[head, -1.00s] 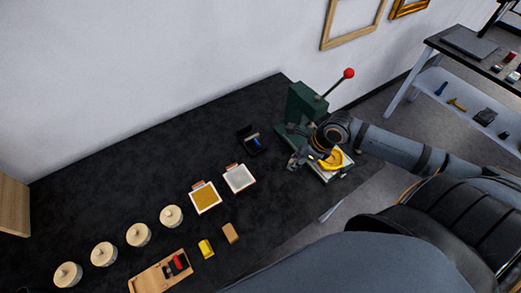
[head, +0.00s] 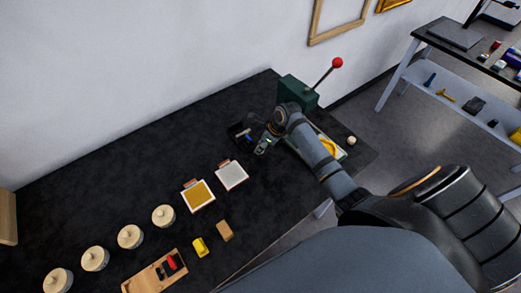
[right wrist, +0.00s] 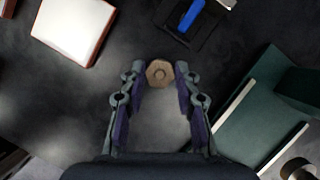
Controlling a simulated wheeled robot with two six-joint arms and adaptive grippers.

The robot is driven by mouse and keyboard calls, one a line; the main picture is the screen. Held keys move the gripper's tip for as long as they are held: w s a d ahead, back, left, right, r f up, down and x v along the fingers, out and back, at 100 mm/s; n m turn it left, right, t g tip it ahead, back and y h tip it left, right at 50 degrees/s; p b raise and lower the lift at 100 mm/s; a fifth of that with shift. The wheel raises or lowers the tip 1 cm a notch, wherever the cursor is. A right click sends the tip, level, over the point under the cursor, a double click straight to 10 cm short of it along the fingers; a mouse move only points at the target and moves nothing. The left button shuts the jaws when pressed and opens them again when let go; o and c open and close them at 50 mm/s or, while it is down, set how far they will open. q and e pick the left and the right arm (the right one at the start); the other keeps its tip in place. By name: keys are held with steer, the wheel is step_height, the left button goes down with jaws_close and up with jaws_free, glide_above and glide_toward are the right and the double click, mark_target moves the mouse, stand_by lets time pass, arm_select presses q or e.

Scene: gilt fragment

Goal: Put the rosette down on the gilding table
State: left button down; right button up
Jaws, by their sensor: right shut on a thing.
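The rosette (right wrist: 159,73) is a small brown, many-sided piece with a round centre in the right wrist view. My right gripper (right wrist: 161,76) is shut on it, a fingertip on each side. In the head view my right gripper (head: 262,147) is over the dark gilding table (head: 110,200), just below the small black box. The rosette cannot be made out clearly there. Bare dark tabletop shows around it in the wrist view; I cannot tell the height of the gap below it. My left gripper is not in view.
A green press (head: 297,92) with a red-knobbed lever stands right of my gripper, a yellow piece (head: 327,146) on its base. A black box (head: 240,134) with a blue item is close by. Two square trays (head: 231,175) and several lidded pots (head: 163,215) lie further left.

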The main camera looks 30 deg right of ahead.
steer(key=f, duration=0.1)
steer(key=f+p, duration=0.1)
steer(key=f, duration=0.1)
steer(key=shift+w+a+f, duration=0.1)
steer(key=shift+w+f, duration=0.05)
steer(key=shift+w, duration=0.05)
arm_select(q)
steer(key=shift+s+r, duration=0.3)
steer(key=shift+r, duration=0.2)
arm_select(e)
steer(key=shift+f, duration=0.2)
steer(key=o, duration=1.1)
steer(key=shift+f, duration=0.1)
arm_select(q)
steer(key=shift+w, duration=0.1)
